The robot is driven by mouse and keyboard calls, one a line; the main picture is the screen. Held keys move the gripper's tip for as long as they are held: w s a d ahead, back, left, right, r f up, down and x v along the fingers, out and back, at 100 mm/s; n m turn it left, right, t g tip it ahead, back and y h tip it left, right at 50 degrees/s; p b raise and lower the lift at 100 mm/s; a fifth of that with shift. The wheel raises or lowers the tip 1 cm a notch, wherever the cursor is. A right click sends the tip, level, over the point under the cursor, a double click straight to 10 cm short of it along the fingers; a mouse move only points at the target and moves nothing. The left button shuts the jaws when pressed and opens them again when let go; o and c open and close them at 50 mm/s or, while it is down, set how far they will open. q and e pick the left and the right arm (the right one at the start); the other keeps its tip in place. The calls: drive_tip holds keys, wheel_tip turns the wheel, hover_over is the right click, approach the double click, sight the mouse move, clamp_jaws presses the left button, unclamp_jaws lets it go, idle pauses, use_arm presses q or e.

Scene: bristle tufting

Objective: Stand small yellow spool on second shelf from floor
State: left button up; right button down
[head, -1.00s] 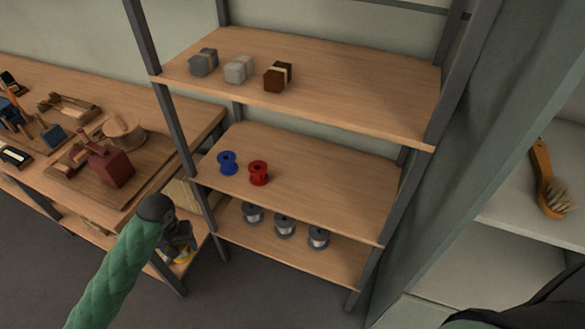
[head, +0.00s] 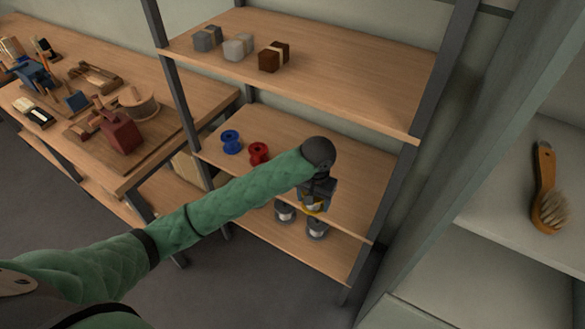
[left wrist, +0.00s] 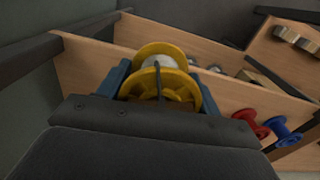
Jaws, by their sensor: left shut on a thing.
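The small yellow spool (head: 312,208), wound with pale wire, is held in my left gripper (head: 316,197). In the left wrist view the yellow spool (left wrist: 165,85) sits between the two blue-grey fingers, its flange facing the camera. In the head view the gripper and spool overlap the front edge of the middle shelf (head: 345,190), right of the red spool. The hand hides part of the spool, and I cannot tell whether it touches the shelf. The right gripper is out of view.
A blue spool (head: 231,142) and a red spool (head: 258,153) stand on the middle shelf's left side. Grey spools (head: 317,228) stand on the shelf below. Several blocks (head: 273,57) sit on the shelf above. A dark upright (head: 385,200) is on the right.

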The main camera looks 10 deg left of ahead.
use_arm(q)
drive_tip(key=d+r+m, duration=0.2)
drive_tip(key=d+r, duration=0.1)
drive_tip(key=d, duration=0.4)
drive_tip(key=p, duration=0.3)
hover_over(337, 194)
wheel_tip(337, 194, down, 6)
drive_tip(key=shift+s+f, duration=0.1)
drive_tip(key=shift+f, duration=0.05)
drive_tip(key=shift+f+p, duration=0.65)
drive_tip(key=shift+f, duration=1.4)
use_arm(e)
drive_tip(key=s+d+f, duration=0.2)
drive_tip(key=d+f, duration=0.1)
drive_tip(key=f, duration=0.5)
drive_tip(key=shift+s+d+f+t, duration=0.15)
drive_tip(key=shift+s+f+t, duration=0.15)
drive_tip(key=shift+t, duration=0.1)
use_arm(q)
drive_tip(key=o, duration=1)
drive_tip(key=shift+f, duration=0.1)
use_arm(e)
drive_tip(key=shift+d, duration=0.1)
